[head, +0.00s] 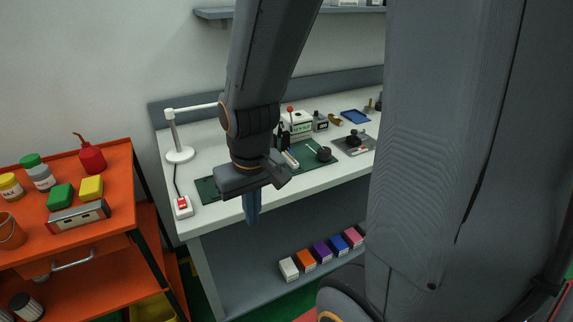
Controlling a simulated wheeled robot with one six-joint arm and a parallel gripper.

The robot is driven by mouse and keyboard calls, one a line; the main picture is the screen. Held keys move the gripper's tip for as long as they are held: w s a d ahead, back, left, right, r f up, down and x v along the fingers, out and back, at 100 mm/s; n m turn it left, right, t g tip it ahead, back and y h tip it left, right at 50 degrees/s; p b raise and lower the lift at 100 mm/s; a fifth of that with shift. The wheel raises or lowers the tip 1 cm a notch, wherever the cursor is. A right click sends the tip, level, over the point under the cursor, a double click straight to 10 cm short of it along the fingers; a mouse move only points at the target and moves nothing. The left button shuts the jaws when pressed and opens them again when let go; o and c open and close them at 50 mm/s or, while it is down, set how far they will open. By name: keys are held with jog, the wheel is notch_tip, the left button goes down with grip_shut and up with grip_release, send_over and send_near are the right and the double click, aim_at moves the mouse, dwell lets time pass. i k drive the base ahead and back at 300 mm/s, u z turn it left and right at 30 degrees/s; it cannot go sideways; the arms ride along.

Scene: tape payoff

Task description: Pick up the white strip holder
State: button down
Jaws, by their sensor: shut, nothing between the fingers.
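I cannot tell for certain which thing is the white strip holder. A small, long pale piece (290,159) lies on the green mat (304,159) on the bench, partly hidden by my arm. A white box (289,269) stands at the left end of a row on the lower shelf. My gripper (252,216) points down in front of the bench's front edge, its blue fingers shut and empty. It is left of the pale piece and above and left of the white box in the picture, apart from both.
The white bench (225,212) also holds a white lamp (178,154), a red switch (183,206), a labelled white box (298,121) and a blue tray (355,116). Orange, purple, blue and pink boxes (338,244) line the lower shelf. An orange cart (110,160) with bottles stands left.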

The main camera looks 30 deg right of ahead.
aim_at(294, 164)
jog(key=k, duration=0.35)
jog(key=z, duration=0.4)
jog(key=i, duration=0.75)
jog(key=z, duration=0.35)
